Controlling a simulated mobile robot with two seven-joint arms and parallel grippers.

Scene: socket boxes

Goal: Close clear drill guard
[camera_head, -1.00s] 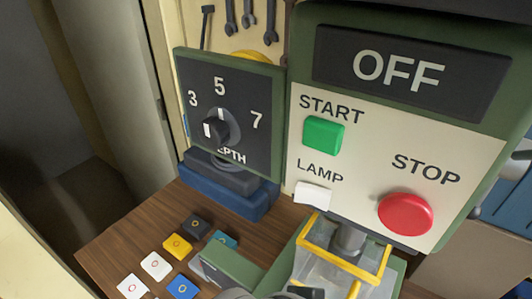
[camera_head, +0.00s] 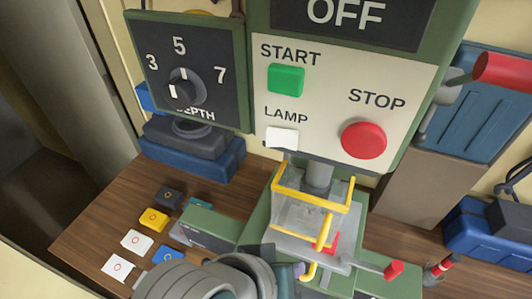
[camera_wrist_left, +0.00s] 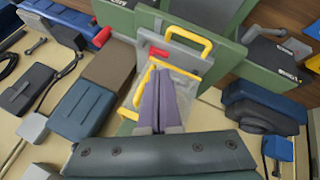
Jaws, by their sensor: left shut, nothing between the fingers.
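The clear drill guard (camera_head: 297,212) has a yellow-edged frame and sits around the grey spindle, below the control panel. My left gripper (camera_head: 299,270) is at the bottom of the head view, right beside that handle. In the left wrist view its purple fingers (camera_wrist_left: 160,95) are together and empty, pointing at the yellow bars and clear panel (camera_wrist_left: 175,72). Contact with the handle cannot be told. My right gripper is not in view.
The panel has a green START button (camera_head: 286,80), a white LAMP switch (camera_head: 282,137) and a red STOP button (camera_head: 363,139). A red-ended lever (camera_head: 392,270) sticks out right of the guard. Several coloured tiles lie at left on the wooden bench (camera_head: 100,228).

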